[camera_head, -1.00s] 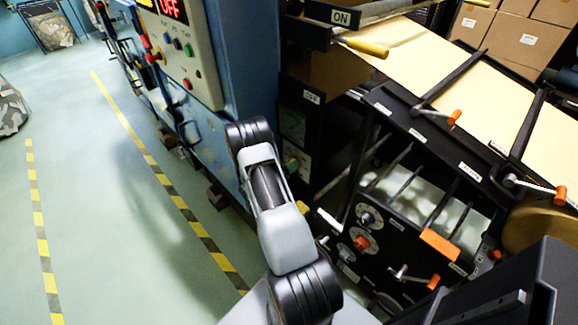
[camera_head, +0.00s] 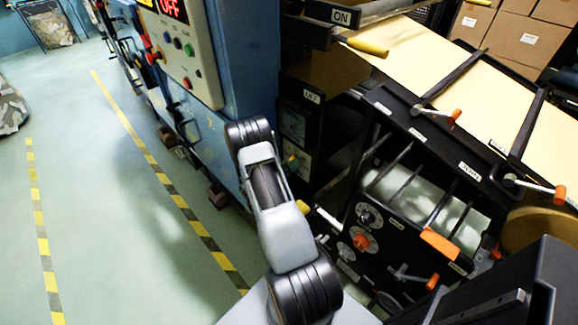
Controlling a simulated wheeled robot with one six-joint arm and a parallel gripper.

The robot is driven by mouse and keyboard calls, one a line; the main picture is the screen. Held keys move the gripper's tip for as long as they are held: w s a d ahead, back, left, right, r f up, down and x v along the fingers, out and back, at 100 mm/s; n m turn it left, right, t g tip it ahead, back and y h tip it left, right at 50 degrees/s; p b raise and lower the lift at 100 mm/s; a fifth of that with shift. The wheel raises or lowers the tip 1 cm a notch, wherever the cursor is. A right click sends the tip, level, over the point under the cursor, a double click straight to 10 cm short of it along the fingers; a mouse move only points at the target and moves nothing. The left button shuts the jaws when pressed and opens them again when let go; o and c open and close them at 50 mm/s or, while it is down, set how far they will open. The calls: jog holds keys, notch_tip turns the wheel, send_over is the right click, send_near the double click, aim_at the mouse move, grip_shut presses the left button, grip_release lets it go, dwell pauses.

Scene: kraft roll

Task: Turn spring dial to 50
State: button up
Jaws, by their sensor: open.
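Two round dials sit on the black machine panel right of my arm. The upper dial (camera_head: 369,215) has a dark knob on a pale scale. My grey and black arm rises from the bottom centre, left of both dials. My gripper does not show in this view.
Orange-tipped levers (camera_head: 431,281) and an orange bar (camera_head: 440,244) stick out near the dials. A tan kraft sheet (camera_head: 480,75) slopes across the upper right. A blue cabinet (camera_head: 243,60) stands behind my arm. The floor (camera_head: 100,220) at left is open, with striped tape.

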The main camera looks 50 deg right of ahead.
jog(key=w+a, duration=0.1)
jog(key=a, duration=1.2)
jog(key=shift+a, duration=0.4)
jog(key=s+a+f+m+g+y, duration=0.2)
jog(key=s+m+g+y, duration=0.2)
jog(key=s+m, duration=0.25)
jog(key=s+a+r+m+g+y+p, duration=0.25)
jog(key=a+r+m+y, duration=0.3)
jog(key=m, duration=0.35)
jog(key=s+a+r+m+t+y+p, duration=0.1)
jog(key=a+r+m+t+y+p, duration=0.2)
jog(key=r, duration=1.1)
jog(key=s+a+r+m+t+y+p, duration=0.2)
jog(key=a+r+m+t+y+p, duration=0.2)
jog(key=a+r+m+t, duration=0.3)
jog(key=a+r+t+y, duration=0.1)
jog(key=a+r, duration=0.2)
jog(key=r, duration=0.4)
jog(key=shift+r+m, duration=0.35)
